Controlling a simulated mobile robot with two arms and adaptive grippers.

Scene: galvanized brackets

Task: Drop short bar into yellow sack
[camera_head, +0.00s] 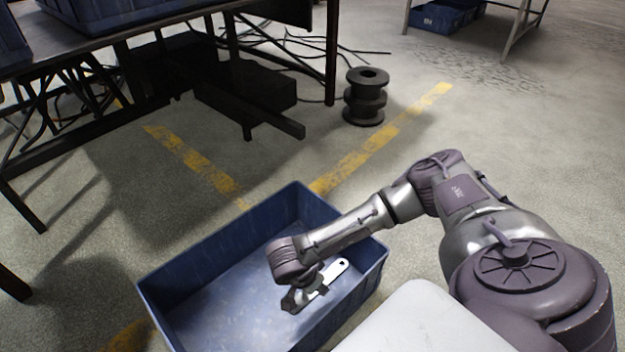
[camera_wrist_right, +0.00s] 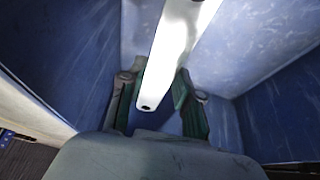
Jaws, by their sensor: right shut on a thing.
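A short pale metal bar (camera_head: 335,272) with a hole near its end is in my right gripper (camera_head: 303,296). The gripper is inside the blue bin (camera_head: 205,216). In the right wrist view the bar (camera_wrist_right: 178,50) lies between the two green-padded fingers of the gripper (camera_wrist_right: 160,95). The gripper is shut on it. I cannot tell whether the bar touches the bin floor. No yellow sack is seen in either view. My left gripper is not in view.
The bin stands on the grey floor with worn yellow lines (camera_head: 195,163). A dark spool (camera_head: 365,97) stands beyond it. A dark table (camera_head: 150,22) with blue bins is at upper left. A pale flat surface (camera_head: 425,322) is at the bottom.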

